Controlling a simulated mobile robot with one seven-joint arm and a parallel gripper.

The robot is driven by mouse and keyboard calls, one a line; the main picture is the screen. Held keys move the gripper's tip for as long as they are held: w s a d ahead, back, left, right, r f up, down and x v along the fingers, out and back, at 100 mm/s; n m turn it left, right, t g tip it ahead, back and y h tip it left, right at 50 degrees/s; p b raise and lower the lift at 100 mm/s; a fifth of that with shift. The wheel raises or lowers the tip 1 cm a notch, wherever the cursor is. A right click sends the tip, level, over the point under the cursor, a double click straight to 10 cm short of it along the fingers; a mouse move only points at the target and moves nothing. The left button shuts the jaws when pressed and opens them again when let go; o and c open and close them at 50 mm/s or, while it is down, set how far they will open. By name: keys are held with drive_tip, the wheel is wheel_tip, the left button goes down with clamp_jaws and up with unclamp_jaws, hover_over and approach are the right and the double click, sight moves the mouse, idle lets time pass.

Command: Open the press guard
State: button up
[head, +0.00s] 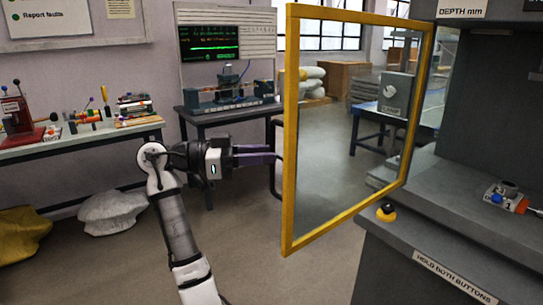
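The press guard (290,130) is a clear panel in a yellow frame. It stands out at an angle from the grey press at the right, with its free edge toward the left. A thin dark bowed handle (273,180) shows at the outer side of that edge. My gripper (274,156) comes in from the left, level, with its purple fingers reaching the handle beside the frame. The fingertips overlap the handle in the picture. I cannot tell whether they are closed on it or only around it.
The press (465,245) has a yellow-and-black button (386,212) on its front ledge and a small fixture (508,192) on its bed. A bench (80,141) with parts stands at the left, and a dark table (232,113) behind my gripper.

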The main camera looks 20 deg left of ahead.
drive_tip(key=b+v, duration=0.1)
drive_tip(key=v, duration=1)
drive_tip(key=shift+a, duration=0.2)
